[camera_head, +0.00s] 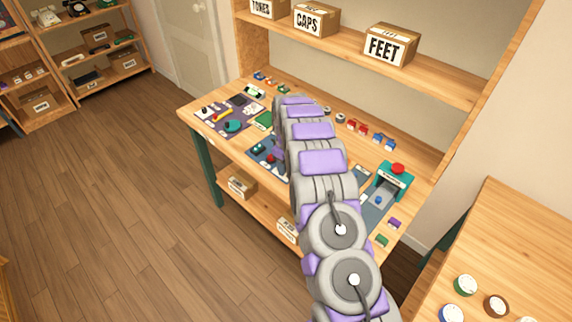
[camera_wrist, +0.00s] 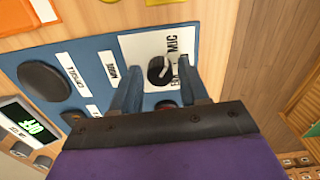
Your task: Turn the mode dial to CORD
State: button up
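In the wrist view, the mode dial (camera_wrist: 158,71) is a small round black knob with a pale pointer mark. It sits on a white plate (camera_wrist: 133,47) on a blue panel (camera_wrist: 95,32). The sideways lettering "MIC" shows beside it; other lettering is partly hidden, and I cannot read CORD. My gripper (camera_wrist: 158,78) is open, its two blue-grey fingers on either side of the dial with gaps to it. I cannot tell how far the fingertips are from the plate. In the head view my arm covers the gripper and dial.
A large black disc (camera_wrist: 43,82) and a green-lit display (camera_wrist: 30,124) are left of the dial. A red part (camera_wrist: 165,104) shows between the fingers. In the head view, the workbench (camera_head: 205,112) holds several small parts and a teal press (camera_head: 394,180); a shelf with boxes (camera_head: 390,45) stands behind.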

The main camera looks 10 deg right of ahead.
grip_shut()
jog(key=shift+r+m+p, duration=0.1)
jog(key=shift+m+p, duration=0.3)
jog(key=shift+p, duration=0.05)
jog(key=m+p, duration=0.3)
jog(key=m, duration=0.1)
jog(key=shift+r, duration=0.1)
jog(key=m+p, duration=0.2)
jog(key=m, duration=0.1)
jog(key=shift+m+p, duration=0.75)
jog(key=shift+m, duration=0.95)
jog(key=shift+o, duration=1.2)
grip_release()
